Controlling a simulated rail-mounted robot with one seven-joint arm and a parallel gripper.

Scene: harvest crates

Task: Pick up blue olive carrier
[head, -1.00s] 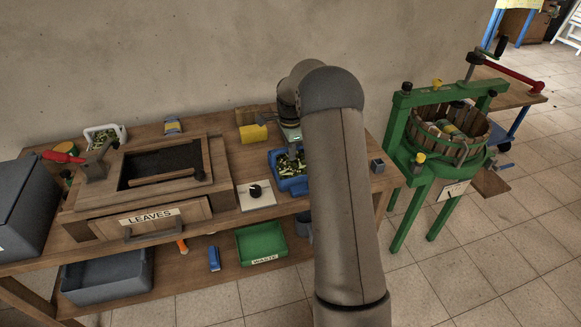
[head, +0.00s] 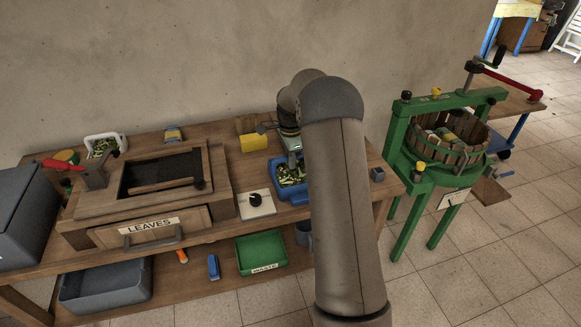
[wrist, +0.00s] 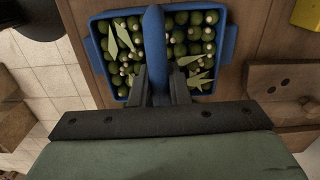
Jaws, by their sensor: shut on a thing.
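The blue olive carrier (head: 292,196) is at the right part of the wooden bench in the head view, full of green olives. In the wrist view, its blue rim (wrist: 230,45) surrounds the olives, with several pale leaves among them, and a blue handle (wrist: 154,45) crosses over the middle. My gripper (wrist: 159,92) is shut on this handle, one dark finger on each side. In the head view my arm hides the carrier's right side and most of the gripper. I cannot tell whether the carrier's base touches the bench.
A white dial box (head: 256,204) stands close to the carrier's left. A yellow block (head: 254,143) lies behind it and a small dark cube (head: 377,174) to its right. The green press (head: 398,150) stands beyond the bench's right end. A green waste tray (head: 262,254) is below.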

